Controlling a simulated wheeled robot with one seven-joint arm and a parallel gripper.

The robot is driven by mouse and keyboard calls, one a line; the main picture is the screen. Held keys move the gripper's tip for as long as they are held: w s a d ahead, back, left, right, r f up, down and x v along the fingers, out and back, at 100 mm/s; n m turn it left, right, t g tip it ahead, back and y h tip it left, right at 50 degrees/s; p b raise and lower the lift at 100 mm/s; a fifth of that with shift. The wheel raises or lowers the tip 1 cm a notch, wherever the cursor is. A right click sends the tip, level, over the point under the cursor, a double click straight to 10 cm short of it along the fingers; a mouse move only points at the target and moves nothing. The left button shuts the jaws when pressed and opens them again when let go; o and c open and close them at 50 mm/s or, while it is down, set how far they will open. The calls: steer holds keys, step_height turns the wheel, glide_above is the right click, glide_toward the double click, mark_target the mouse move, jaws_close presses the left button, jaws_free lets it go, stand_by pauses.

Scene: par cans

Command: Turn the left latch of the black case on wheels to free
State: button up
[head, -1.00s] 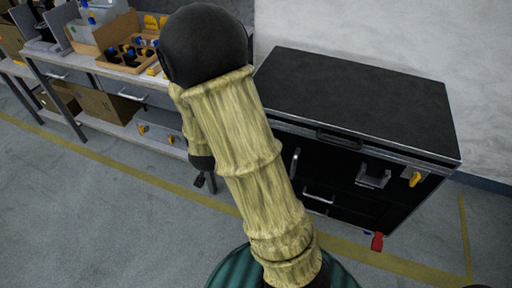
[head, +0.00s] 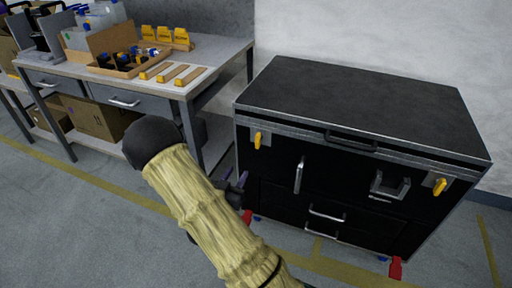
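The black case on wheels (head: 366,105) stands against the wall at the right of the head view. Its left latch (head: 258,140) is a yellow handle, close to upright, on the front near the left corner below the lid. A second yellow latch (head: 440,187) sits near the right corner, slightly tilted. My gripper (head: 236,178) is left of and below the left latch, in front of the case's lower left side, apart from the latch. Its two fingertips point up and look spread with nothing between them. My arm hides part of the gripper.
A workbench (head: 222,62) with drawers stands at the left, holding a cardboard tray (head: 160,66) and several yellow-ended pieces. Red caster pedals (head: 395,267) stick out below the case. Silver handles (head: 299,175) project from its front. The floor before the case is clear.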

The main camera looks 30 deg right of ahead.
mark_target(256, 142)
steer(key=b+x, duration=0.2)
steer(key=x, duration=1.5)
steer(key=shift+w+d, duration=0.15)
steer(key=shift+d, duration=0.05)
jaws_close()
